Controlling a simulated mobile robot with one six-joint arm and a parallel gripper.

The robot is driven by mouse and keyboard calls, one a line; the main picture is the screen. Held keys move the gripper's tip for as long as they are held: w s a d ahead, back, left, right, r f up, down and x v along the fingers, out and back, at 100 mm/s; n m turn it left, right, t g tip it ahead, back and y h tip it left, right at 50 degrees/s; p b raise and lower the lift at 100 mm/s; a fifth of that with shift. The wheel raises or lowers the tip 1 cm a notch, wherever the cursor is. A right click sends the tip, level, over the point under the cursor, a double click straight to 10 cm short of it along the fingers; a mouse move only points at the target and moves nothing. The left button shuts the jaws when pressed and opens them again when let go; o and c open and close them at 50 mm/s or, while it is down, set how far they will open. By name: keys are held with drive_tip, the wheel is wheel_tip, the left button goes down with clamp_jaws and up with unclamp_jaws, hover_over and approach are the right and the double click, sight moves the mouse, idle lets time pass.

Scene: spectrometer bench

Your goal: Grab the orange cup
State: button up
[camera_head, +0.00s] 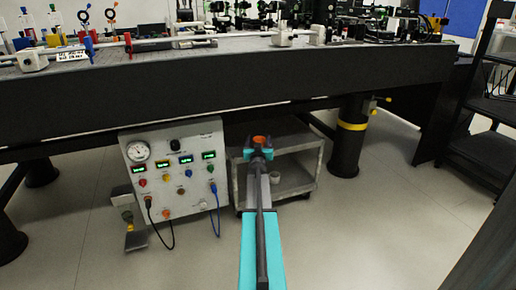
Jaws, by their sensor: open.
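The orange cup (260,139) shows small in the head view, at the top of the grey cart under the bench. My arm reaches forward from the bottom of the picture. My gripper (259,152) is open, with its dark fingers and turquoise parts just in front of the cup in the picture. The fingers and wrist hide the cup's lower part. I cannot tell whether the cup stands between the fingertips or just beyond them, or whether they touch it.
The thick dark optical bench (230,85) overhangs the cart (298,180). A grey control box (176,170) with a gauge and cables stands left of my arm. A black leg with a yellow band (351,125) is on the right. The floor (390,225) is clear at right.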

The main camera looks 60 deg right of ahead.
idle(0.5)
drive_tip(key=c, duration=1.1)
drive_tip(key=shift+r, duration=0.15)
drive_tip(key=shift+s+r+p, duration=0.1)
drive_tip(key=shift+r+p, duration=1.35)
drive_tip(key=shift+r, duration=0.4)
drive_tip(key=s+a+p, duration=0.1)
drive_tip(key=s+a, duration=0.2)
drive_tip(key=s, duration=0.1)
drive_tip(key=s+a+p, duration=0.1)
drive_tip(key=s+a, duration=0.2)
drive_tip(key=s, duration=0.1)
drive_tip(key=s+a+r+p, duration=0.1)
drive_tip(key=s+a, duration=0.3)
drive_tip(key=shift+s+p, duration=0.1)
drive_tip(key=shift+p, duration=0.25)
